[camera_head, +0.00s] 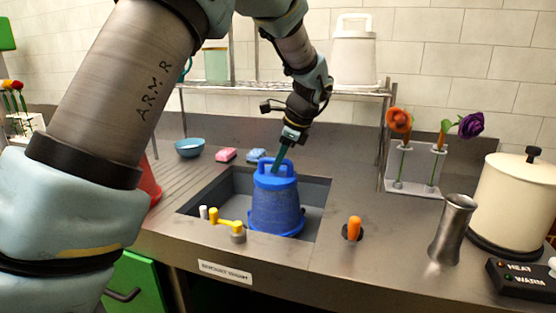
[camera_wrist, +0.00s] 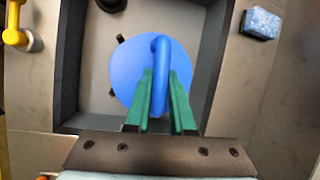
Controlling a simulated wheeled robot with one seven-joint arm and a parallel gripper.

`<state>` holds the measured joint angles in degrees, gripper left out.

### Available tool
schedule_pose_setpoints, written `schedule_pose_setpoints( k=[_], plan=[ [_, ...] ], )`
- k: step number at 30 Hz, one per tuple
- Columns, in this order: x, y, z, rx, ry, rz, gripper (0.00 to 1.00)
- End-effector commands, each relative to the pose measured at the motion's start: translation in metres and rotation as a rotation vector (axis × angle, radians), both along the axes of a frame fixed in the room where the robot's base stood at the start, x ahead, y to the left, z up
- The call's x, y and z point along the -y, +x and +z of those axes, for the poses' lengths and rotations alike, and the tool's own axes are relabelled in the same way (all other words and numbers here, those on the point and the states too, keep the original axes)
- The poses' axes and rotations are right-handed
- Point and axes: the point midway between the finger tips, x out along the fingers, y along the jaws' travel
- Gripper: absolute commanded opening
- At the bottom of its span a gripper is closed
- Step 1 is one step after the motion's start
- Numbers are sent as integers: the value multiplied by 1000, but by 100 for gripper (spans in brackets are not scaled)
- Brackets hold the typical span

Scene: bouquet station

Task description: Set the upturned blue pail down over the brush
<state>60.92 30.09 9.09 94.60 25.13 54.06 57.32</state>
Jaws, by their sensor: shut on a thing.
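The blue pail (camera_head: 276,205) is upturned and upright over the sink (camera_head: 318,205), with its loop handle on top. My gripper (camera_head: 279,163) is above it, its green fingers closed on that handle. In the wrist view the fingers (camera_wrist: 161,88) stand either side of the handle, and the pail's round blue top (camera_wrist: 130,75) lies inside the sink walls. I cannot tell whether its rim touches the sink floor. I cannot make out the brush. Two small dark bits show at the pail's edge in the wrist view; what they belong to is hidden.
A yellow tap (camera_head: 226,224) stands at the sink's front left. Pink (camera_head: 226,155) and blue (camera_head: 256,155) sponges lie behind it. An orange handle (camera_head: 354,227) stands in a dark hole to the right, near a metal vase (camera_head: 452,230) and a cream pot (camera_head: 515,205).

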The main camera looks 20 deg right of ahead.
Motion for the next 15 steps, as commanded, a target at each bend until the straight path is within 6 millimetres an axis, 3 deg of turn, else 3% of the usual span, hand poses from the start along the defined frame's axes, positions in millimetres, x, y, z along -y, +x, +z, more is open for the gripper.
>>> schedule_pose_setpoints(
  k=[15],
  plan=[
    [0,0,-8,1,-1,0,0]
  ],
)
